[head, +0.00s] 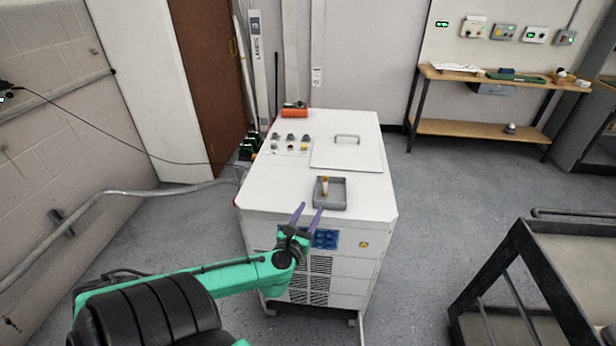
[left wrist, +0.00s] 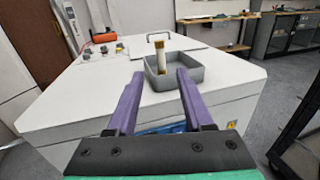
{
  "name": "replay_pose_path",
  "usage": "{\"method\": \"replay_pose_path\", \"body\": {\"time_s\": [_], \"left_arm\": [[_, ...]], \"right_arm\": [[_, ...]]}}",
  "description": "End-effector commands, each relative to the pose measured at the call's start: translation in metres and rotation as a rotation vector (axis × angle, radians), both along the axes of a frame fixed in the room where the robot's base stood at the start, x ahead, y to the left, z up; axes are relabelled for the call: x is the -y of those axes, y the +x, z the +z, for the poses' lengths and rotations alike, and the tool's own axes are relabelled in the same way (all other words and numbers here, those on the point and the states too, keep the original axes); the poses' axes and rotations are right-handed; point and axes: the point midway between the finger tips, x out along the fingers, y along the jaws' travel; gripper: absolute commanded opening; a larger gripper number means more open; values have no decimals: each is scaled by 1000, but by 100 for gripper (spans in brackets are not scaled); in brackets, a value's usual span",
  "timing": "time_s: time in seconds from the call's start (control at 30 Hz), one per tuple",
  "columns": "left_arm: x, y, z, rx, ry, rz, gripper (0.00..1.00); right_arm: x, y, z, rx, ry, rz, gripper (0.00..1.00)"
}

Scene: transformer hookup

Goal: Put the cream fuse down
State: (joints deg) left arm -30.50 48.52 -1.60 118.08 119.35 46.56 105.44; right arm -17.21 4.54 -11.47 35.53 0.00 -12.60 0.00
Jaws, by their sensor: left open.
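The cream fuse (head: 324,186) stands upright in a small grey tray (head: 338,203) on top of the white cabinet (head: 362,212). In the left wrist view the fuse (left wrist: 161,58) shows a cream body with a brass-coloured cap, inside the tray (left wrist: 203,75). My left gripper (head: 309,208) is open and empty, its purple fingers apart at the front edge of the cabinet. In the left wrist view the fingertips (left wrist: 160,75) are just in front of the tray, apart from the fuse. My right gripper is not in view.
An orange object (head: 295,111) and several knobs sit at the back left of the cabinet top. A flat panel with a handle (head: 347,138) lies behind the tray. A dark cart (head: 560,250) stands at the right, a workbench (head: 500,78) at the back.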

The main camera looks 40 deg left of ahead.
Motion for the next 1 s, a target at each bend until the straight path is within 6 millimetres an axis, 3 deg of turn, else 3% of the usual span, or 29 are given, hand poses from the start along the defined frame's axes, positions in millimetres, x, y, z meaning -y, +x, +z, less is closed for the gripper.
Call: {"method": "replay_pose_path", "body": {"time_s": [0.23, 0.33, 0.47, 0.57, 0.63, 0.7, 0.77, 0.8, 0.87, 0.9, 0.97, 1.0], "left_arm": [[2, -4, 1, 1, 3, 0, 52], [7, 0, 2, -11, 109, -30, 52], [38, 13, 3, -78, 584, -145, 52], [78, 23, -13, -173, 1123, -248, 52], [98, 22, -55, -293, 1515, -340, 52], [101, 4, -133, -469, 1850, -503, 52], [98, -24, -197, -590, 2035, -668, 52], [98, -48, -238, -655, 2145, -799, 52], [101, -92, -297, -723, 2303, -1034, 52], [105, -127, -333, -740, 2398, -1216, 52], [114, -184, -379, -710, 2521, -1510, 52], [120, -221, -401, 650, -2548, 1684, 52]], "right_arm": [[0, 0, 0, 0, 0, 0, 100], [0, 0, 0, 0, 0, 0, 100], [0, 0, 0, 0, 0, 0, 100], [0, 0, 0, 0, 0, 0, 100], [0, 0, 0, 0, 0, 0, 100], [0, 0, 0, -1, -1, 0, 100], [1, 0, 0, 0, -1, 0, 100], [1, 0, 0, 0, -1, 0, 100], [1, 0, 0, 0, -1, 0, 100], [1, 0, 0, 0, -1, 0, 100], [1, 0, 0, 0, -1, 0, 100], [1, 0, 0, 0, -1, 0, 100]]}}
